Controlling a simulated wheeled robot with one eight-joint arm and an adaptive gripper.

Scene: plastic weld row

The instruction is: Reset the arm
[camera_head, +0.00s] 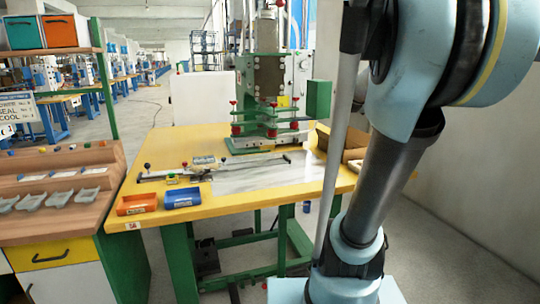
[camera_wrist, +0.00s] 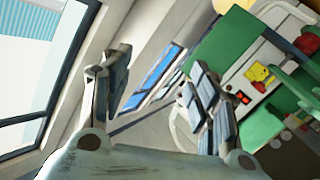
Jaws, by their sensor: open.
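My gripper (camera_wrist: 160,97) shows in the wrist view with its two padded fingers wide apart. It is open, and nothing is between the fingers. Past the fingers I see a wall with blue window panes, and the green and white machine is at the right, tilted in the picture. In the head view my blue-grey arm fills the right side, and my gripper is out of the picture.
A yellow table (camera_head: 235,200) carries a green press machine (camera_head: 268,75), an orange tray (camera_head: 137,204), a blue tray (camera_head: 183,197) and a cardboard box (camera_head: 357,142). A wooden bench (camera_head: 85,220) stands at the left. Grey floor is clear at the lower right.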

